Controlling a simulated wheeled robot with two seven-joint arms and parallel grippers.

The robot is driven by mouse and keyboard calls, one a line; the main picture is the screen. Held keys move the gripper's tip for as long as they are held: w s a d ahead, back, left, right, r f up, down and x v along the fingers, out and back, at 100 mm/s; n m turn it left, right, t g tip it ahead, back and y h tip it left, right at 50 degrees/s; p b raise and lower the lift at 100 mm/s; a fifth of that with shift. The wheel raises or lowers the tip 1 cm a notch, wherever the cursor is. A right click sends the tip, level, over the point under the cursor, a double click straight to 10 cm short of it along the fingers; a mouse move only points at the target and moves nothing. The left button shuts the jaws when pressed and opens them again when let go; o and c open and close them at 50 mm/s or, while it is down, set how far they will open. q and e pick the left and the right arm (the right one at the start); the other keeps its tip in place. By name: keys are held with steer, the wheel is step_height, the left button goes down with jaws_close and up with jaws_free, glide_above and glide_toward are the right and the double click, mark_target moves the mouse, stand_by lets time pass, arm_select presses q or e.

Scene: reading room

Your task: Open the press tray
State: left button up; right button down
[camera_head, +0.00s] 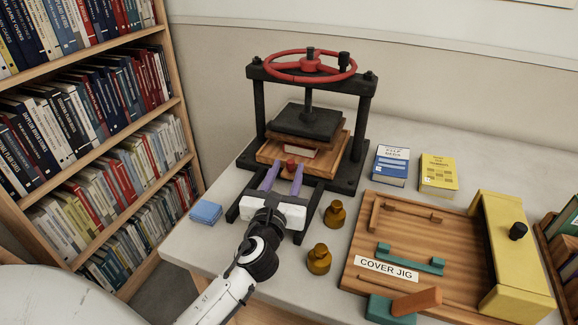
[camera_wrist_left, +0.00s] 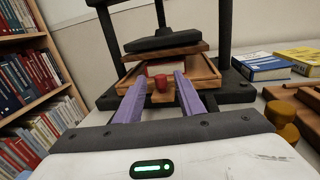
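The book press (camera_head: 308,125) has a black frame and a red handwheel (camera_head: 308,66) and stands at the back of the table. Its wooden tray (camera_head: 268,152) sits under the black platen, with a book (camera_head: 300,153) on it. My right gripper is not in view.
Two dark rails (camera_head: 305,222) extend forward from the press. Brass weights (camera_head: 335,214) and a blue cloth stack (camera_head: 205,212) lie near my left gripper. Blue and yellow books (camera_head: 438,174) and the cover jig (camera_head: 400,235) are on the right. A bookcase (camera_head: 95,120) stands left.

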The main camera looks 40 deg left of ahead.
arm_select(q)
steer(key=shift+x, duration=1.1)
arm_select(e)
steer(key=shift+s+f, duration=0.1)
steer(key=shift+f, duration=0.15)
arm_select(q)
steer(key=shift+c, duration=0.3)
